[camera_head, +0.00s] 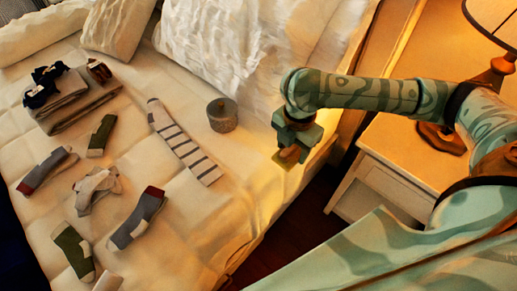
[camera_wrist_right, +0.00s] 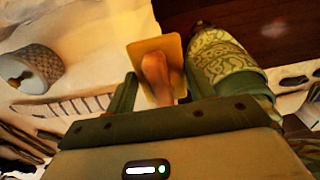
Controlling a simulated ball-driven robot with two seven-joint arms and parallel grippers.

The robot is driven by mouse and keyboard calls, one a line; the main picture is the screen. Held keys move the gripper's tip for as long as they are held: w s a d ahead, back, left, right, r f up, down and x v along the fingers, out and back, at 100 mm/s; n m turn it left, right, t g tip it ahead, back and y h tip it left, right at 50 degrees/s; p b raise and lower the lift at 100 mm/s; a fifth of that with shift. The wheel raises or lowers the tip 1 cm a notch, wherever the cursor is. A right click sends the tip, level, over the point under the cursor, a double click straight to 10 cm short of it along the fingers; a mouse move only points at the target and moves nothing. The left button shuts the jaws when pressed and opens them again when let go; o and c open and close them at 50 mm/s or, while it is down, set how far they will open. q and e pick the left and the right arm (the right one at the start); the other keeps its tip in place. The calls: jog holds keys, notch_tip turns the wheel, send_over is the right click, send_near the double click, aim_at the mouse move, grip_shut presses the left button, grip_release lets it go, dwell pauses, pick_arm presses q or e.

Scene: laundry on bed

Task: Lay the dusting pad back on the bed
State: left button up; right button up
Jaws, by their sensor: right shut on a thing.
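The dusting pad (camera_head: 282,162) is a yellowish square with a rounded brown handle. It also shows in the right wrist view (camera_wrist_right: 150,46), between the fingers. My right gripper (camera_head: 294,150) is shut on its handle and points down at the right edge of the bed (camera_head: 215,240). In the wrist view the gripper (camera_wrist_right: 155,88) has the pad beyond its fingertips, with the dark floor behind part of it. I cannot tell whether the pad touches the bed. My left gripper is in neither view.
A striped sock (camera_head: 184,142) and several other socks lie further left, with folded cloths (camera_head: 75,100) behind. A white nightstand (camera_head: 395,160) with a lamp stands at right. Bare bed shows near the front edge.

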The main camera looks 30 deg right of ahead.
jog(key=b, duration=0.6)
send_over(260, 147)
jog(key=s, duration=0.5)
notch_tip(260, 147, down, 5)
jog(key=w+f+b, duration=0.1)
jog(key=f, duration=0.1)
jog(key=w+f+b, duration=0.2)
jog(key=shift+w, duration=0.25)
jog(key=shift+w+f+b, duration=0.25)
jog(key=shift+w+b, duration=0.15)
jog(key=shift+b, duration=0.1)
jog(key=f+b, duration=0.3)
jog(key=f, duration=0.1)
jog(key=shift+w, duration=0.3)
jog(key=shift+w+f+b, duration=0.1)
jog(key=shift+b, duration=0.25)
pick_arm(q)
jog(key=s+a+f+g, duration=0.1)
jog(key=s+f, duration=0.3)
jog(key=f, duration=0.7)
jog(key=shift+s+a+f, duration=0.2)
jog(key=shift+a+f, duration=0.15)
pick_arm(e)
jog(key=shift+r, duration=0.3)
jog(key=shift+f, duration=0.1)
jog(key=o, duration=1)
jog(key=shift+o, duration=0.2)
